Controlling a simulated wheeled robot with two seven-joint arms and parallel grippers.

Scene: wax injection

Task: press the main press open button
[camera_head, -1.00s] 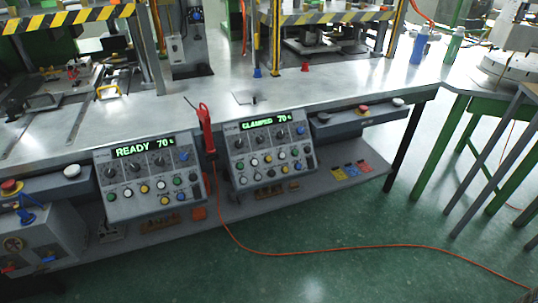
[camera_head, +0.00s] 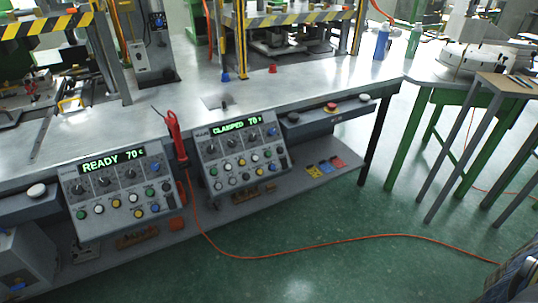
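Two grey control panels hang on the front of the metal bench. The left panel (camera_head: 117,187) shows green text "READY 70" and the right panel (camera_head: 241,153) shows "CLAMPED 70". Each has a row of black knobs above rows of white, yellow, green and blue buttons. The button labels are too small to read, so I cannot tell which is the main press open button.
A red tool (camera_head: 176,137) hangs between the panels, its orange cable (camera_head: 330,243) running over the green floor. A dark patterned object (camera_head: 520,275) is at the bottom right.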

